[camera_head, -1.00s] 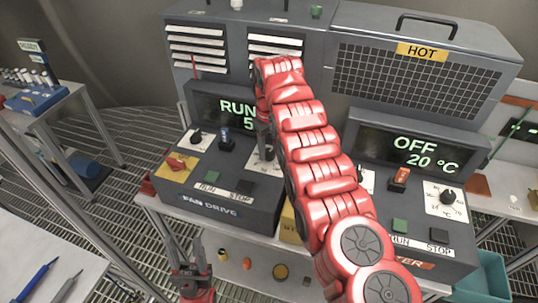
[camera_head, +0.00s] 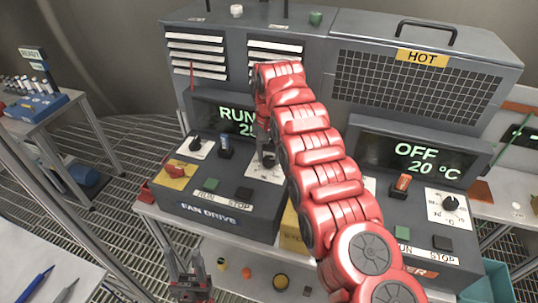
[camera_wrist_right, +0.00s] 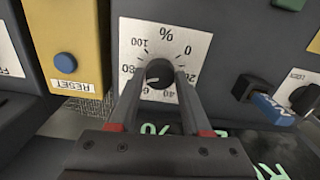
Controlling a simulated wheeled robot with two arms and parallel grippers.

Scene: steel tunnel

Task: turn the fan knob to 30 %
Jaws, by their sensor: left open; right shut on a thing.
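The fan knob (camera_wrist_right: 159,73) is a dark round knob on a white percent dial (camera_wrist_right: 190,43) marked 0 to 100. My right gripper (camera_wrist_right: 160,84) is shut on the knob, one finger on each side. In the head view the right gripper (camera_head: 266,150) reaches down to the fan drive box (camera_head: 215,222), and the arm hides part of it. The fan display (camera_head: 226,118) shows green RUN and a lower number starting with 2, the rest hidden. My left gripper (camera_head: 190,262) is open and empty, low in front of the bench.
On the fan box are a blue-topped switch (camera_head: 226,146), a red switch on yellow (camera_head: 173,171), a green RUN button (camera_head: 211,186) and a dark STOP button (camera_head: 243,194). The heater box at right has a display (camera_head: 420,158) showing OFF, 20 °C.

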